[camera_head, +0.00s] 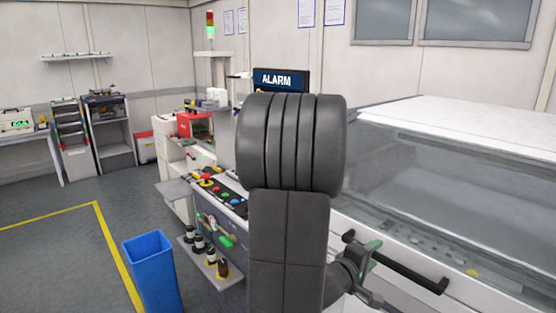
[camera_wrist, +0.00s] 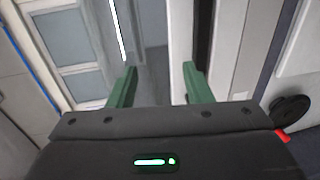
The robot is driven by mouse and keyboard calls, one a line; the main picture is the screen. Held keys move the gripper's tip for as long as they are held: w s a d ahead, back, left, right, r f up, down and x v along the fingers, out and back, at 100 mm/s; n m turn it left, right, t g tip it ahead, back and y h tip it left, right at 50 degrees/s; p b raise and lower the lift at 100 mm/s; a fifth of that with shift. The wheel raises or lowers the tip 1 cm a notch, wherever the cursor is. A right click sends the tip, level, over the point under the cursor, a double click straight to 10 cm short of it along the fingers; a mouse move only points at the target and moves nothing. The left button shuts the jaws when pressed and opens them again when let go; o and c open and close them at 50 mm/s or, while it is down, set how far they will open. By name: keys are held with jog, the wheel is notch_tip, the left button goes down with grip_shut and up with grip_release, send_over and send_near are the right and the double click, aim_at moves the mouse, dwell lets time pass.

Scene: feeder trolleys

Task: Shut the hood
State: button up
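The hood (camera_head: 470,112) is the large white cover with a clear sloping window on the machine at the right. I cannot tell whether its lower edge rests on the machine body. A black bar handle (camera_head: 412,276) runs along its front. My gripper (camera_head: 372,270) is near the left end of this handle, partly hidden by my dark arm. In the wrist view my gripper (camera_wrist: 160,70) has its two green fingers spread wide, with nothing clearly held between them. Whether the handle lies between the fingers is not clear.
A control panel with coloured buttons (camera_head: 224,195) and a shelf of small bottles (camera_head: 210,262) lie left of my arm. A blue bin (camera_head: 152,270) stands on the floor. A screen (camera_head: 278,80) reads ALARM. Open floor (camera_head: 50,255) lies at the left.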

jog(key=x, duration=0.6)
jog(key=shift+w+d+f, duration=0.2)
jog(key=shift+d, duration=0.1)
